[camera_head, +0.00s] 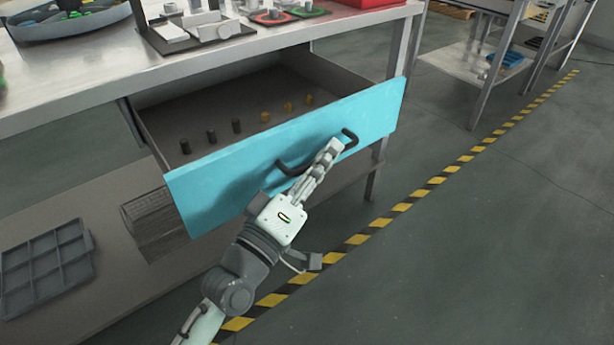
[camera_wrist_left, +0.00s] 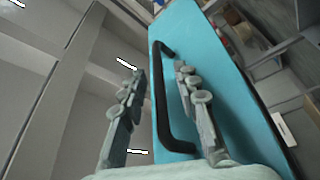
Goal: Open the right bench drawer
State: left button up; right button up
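The right bench drawer (camera_head: 285,148) with a bright cyan front stands pulled out from under the bench top, its inside showing. Its dark bar handle (camera_head: 292,168) crosses the front and also shows in the left wrist view (camera_wrist_left: 160,105). My left gripper (camera_head: 334,147) is at the handle, near its right part. In the left wrist view its two fingers (camera_wrist_left: 160,72) are apart, one on each side of the bar, with small gaps visible. Contact with the bar cannot be made out. My right gripper is not in view.
Several dark and yellow pegs (camera_head: 236,126) stand inside the drawer. The bench top (camera_head: 90,85) holds fixtures and a red box (camera_head: 372,2). A grey divided tray (camera_head: 45,262) lies on the lower shelf. Open floor with yellow-black tape lies at right.

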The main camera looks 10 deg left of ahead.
pick_arm(q)
jog(key=v, duration=1.1)
jog(key=shift+s, duration=0.15)
jog(key=shift+a+f, duration=0.1)
